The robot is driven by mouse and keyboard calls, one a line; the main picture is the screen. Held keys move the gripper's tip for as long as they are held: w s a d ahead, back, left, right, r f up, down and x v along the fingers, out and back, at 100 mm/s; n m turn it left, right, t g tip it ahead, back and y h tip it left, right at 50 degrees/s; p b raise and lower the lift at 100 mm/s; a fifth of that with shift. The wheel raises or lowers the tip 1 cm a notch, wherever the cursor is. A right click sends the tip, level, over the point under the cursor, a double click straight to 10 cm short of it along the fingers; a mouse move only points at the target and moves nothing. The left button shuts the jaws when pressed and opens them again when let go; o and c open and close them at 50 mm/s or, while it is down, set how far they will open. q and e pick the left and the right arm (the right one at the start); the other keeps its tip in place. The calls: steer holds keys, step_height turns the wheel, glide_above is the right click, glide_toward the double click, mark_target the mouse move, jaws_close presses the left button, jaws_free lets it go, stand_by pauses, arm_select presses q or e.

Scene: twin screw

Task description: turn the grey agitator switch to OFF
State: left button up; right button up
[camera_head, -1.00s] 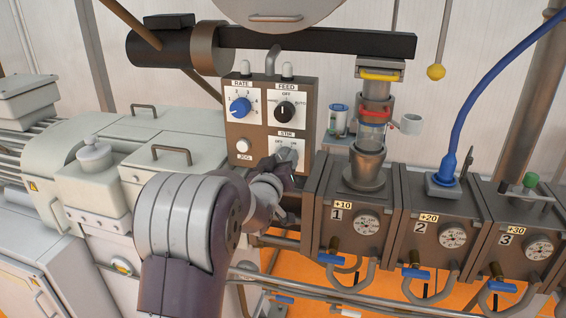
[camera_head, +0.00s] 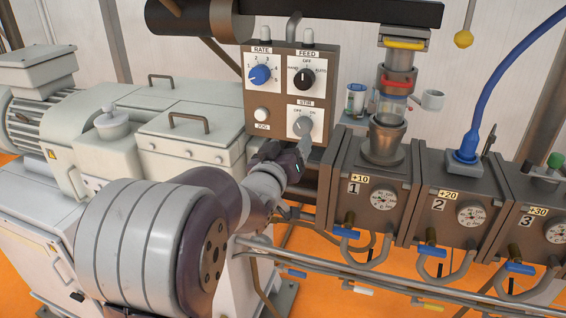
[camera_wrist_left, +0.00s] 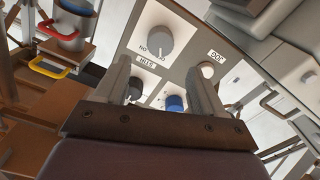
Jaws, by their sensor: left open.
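The grey agitator switch (camera_head: 303,125) is a round knob under the STIR label, low on the right of the brown control panel (camera_head: 252,97). OFF is printed at its upper left and ON at its upper right. In the left wrist view, which is turned over, the knob (camera_wrist_left: 159,41) lies beyond the fingertips, between their lines. Which mark it points to is hard to tell. My left gripper (camera_head: 303,150) is just below the knob in the head view. In the left wrist view the gripper (camera_wrist_left: 161,78) has its fingers apart with nothing between them. My right gripper is not in view.
The blue RATE knob (camera_head: 260,75), black FEED knob (camera_head: 303,79) and white JOG button (camera_head: 261,114) share the panel. A glass-sided feeder (camera_head: 393,105) stands right of it, above numbered brown barrel blocks (camera_head: 372,175). Pipes (camera_head: 350,270) run below. A pale covered housing (camera_head: 190,140) is at left.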

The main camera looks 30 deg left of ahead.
arm_select(q)
steer(key=v, duration=0.4)
steer(key=shift+s, duration=0.25)
steer(key=s+d+f+m+g+h, duration=0.1)
steer(key=s+f+g, duration=0.25)
steer(key=f, duration=0.45)
steer(key=s+d+f+m+g, duration=0.1)
steer(key=s+f+g, duration=0.1)
steer(key=f+g, duration=0.45)
steer(key=s+d+f+m+g+h, duration=0.3)
steer(key=s+d+f+g, duration=0.3)
steer(key=s+d+f, duration=0.4)
steer(key=shift+d+f+m, duration=0.45)
steer(key=shift+d+m, duration=0.45)
steer(key=shift+d, duration=0.25)
